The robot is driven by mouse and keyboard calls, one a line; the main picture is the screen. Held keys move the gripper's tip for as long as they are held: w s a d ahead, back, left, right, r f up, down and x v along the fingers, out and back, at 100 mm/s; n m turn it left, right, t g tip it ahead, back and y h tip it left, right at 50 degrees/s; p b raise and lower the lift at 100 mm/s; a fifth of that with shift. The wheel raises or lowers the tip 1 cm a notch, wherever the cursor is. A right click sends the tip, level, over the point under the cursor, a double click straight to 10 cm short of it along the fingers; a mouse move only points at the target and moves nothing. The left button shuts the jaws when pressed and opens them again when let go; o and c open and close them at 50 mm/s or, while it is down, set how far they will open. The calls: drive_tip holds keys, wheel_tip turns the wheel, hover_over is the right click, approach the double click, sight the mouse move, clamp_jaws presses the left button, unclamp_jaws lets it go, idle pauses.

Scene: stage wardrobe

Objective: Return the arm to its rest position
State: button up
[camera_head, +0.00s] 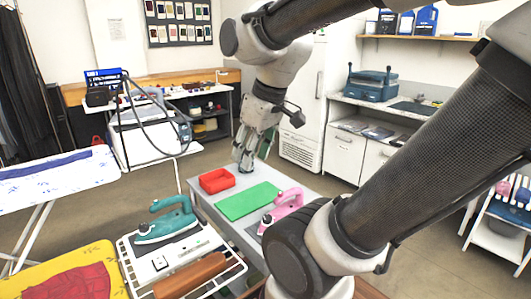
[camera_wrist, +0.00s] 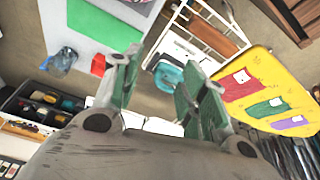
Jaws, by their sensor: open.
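My gripper (camera_head: 246,162) hangs from the raised arm, fingers pointing down, over the far end of the grey table (camera_head: 207,201) in the head view. In the wrist view its two green fingers (camera_wrist: 158,85) are spread apart, with nothing held between them. The forearm and wrist links are bent across the upper part of the head view, and a large arm link crosses the right side.
A pink iron (camera_head: 283,209) stands beside the mat. A teal iron (camera_head: 166,221) is on a white rack at front left. Ironing boards with a yellow cover (camera_head: 62,275) and a white-blue cover (camera_head: 60,178) stand left. A white cabinet (camera_head: 345,150) stands back right; open floor lies between.

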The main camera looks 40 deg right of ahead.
drive_tip(key=s+m, duration=0.1)
drive_tip(key=s+d+m, duration=0.1)
drive_tip(key=s+m, duration=0.1)
drive_tip(key=shift+s+d+r+h, duration=0.1)
drive_tip(key=shift+s+d+h, duration=0.05)
drive_tip(key=shift+d+h, duration=0.2)
